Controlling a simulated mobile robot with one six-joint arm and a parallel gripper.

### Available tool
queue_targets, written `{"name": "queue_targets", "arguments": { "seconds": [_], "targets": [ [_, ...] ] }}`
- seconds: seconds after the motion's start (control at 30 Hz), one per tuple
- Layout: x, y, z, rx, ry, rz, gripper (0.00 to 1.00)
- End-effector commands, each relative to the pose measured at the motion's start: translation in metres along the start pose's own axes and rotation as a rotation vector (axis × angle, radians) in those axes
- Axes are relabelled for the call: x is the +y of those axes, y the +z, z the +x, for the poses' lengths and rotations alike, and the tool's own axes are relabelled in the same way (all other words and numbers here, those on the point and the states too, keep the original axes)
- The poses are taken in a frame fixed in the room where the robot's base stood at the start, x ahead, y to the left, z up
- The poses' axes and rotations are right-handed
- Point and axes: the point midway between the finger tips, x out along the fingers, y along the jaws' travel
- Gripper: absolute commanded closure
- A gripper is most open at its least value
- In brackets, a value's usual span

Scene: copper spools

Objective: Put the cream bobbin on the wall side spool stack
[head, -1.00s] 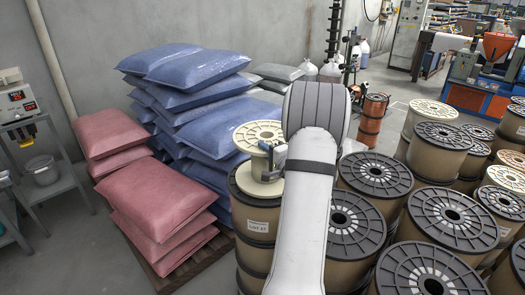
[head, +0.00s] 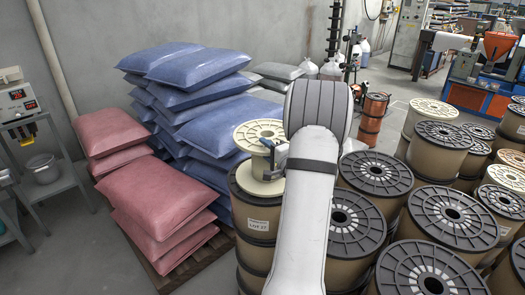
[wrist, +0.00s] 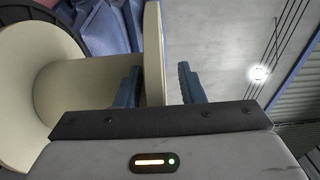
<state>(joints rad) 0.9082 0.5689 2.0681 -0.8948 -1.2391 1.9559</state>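The cream bobbin (head: 259,133) stands upright on top of the left spool stack (head: 243,212), next to the blue sacks. Its lower flange appears to rest on the stack's dark top flange. In the wrist view the bobbin (wrist: 85,85) lies sideways, with a dark rim behind its far flange. My gripper (wrist: 160,86) has one finger on each side of the bobbin's upper flange. The left finger is close to or touching the flange; a clear gap shows at the right finger, so the gripper is open. My arm hides part of the bobbin's right side in the head view.
Blue sacks (head: 205,105) and red sacks (head: 150,195) are piled left of the stack. Several dark-topped spools (head: 375,172) stand close on the right. A copper-coloured spool (head: 373,118) stands behind. Bare floor shows at the lower left.

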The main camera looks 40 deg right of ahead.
Motion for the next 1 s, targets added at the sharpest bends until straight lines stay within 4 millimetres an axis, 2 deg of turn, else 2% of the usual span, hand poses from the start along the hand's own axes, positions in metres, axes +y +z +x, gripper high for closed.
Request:
{"name": "queue_targets", "arguments": {
  "seconds": [0.4, 0.6, 0.83, 1.0],
  "targets": [
    [0.002, -0.001, -0.086, 0.005, 0.000, 0.000, 0.65],
    [0.001, -0.001, -0.110, 0.003, 0.000, -0.001, 0.65],
    [0.000, 0.001, -0.113, 0.004, 0.008, -0.014, 0.65],
    [-0.009, 0.019, -0.088, 0.047, 0.111, -0.206, 0.65]
  ]
}}
